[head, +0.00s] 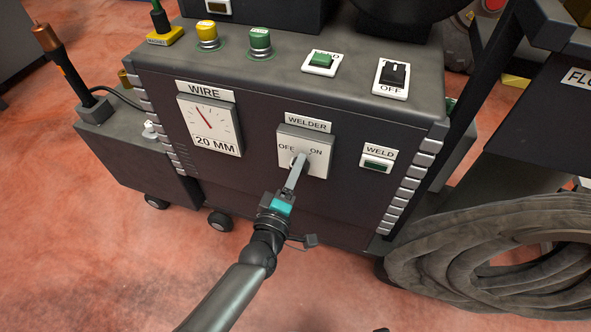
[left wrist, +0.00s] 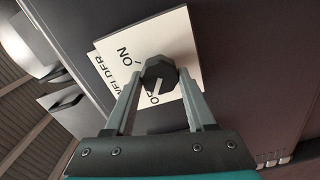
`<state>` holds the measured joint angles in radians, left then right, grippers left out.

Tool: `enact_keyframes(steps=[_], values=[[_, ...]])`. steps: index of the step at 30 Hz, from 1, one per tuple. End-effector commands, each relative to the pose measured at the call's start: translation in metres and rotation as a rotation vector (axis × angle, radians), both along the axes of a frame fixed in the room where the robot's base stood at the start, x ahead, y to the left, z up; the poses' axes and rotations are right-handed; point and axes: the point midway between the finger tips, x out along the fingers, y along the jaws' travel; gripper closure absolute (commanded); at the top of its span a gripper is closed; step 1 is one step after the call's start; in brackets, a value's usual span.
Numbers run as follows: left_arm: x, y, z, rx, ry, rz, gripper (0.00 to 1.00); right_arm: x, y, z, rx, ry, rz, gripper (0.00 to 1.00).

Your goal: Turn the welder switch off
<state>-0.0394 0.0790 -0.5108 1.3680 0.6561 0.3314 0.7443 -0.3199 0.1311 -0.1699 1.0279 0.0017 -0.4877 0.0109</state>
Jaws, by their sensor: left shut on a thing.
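The welder switch plate (head: 318,141), marked OFF and ON, is on the front of the dark machine (head: 262,200) under a WELDER label. My left gripper (head: 301,160) reaches it from below and hides much of the knob in the head view. In the left wrist view, the dark knob (left wrist: 159,74) sits between the two fingertips, and the gripper is shut on it. The knob's white mark points toward the partly hidden OFF letters, away from ON. The plate (left wrist: 181,43) shows behind it.
A WIRE gauge (head: 208,122) is left of the switch, and a green WELD button (head: 376,166) is right of it. The top holds yellow (head: 207,33) and green (head: 260,40) knobs and a black OFF switch (head: 393,74). Coiled hose (head: 480,262) lies at right.

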Motion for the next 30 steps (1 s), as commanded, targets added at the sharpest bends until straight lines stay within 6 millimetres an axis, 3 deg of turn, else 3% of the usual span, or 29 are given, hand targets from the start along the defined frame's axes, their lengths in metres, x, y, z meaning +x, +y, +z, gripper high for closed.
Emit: enact_keyframes(steps=[5,6,14,23,30], values=[[-0.001,-0.001,-0.001,-0.004,0.005,-0.001,1.00,-0.002,0.000,0.000,0.001,0.002,-0.001,1.00],[-0.001,-0.001,-0.001,-0.003,0.006,-0.001,0.43,-0.002,0.000,0.000,0.001,0.003,-0.001,1.00],[0.000,0.000,-0.001,-0.002,0.003,0.000,0.15,-0.004,0.000,-0.001,0.000,0.007,0.000,1.00],[-0.002,0.000,0.000,-0.001,0.001,0.000,0.15,-0.004,0.000,-0.001,0.000,0.008,0.000,1.00],[-0.026,0.008,0.001,-0.001,0.004,-0.001,0.15,-0.011,-0.006,-0.005,-0.005,0.004,0.001,1.00]])
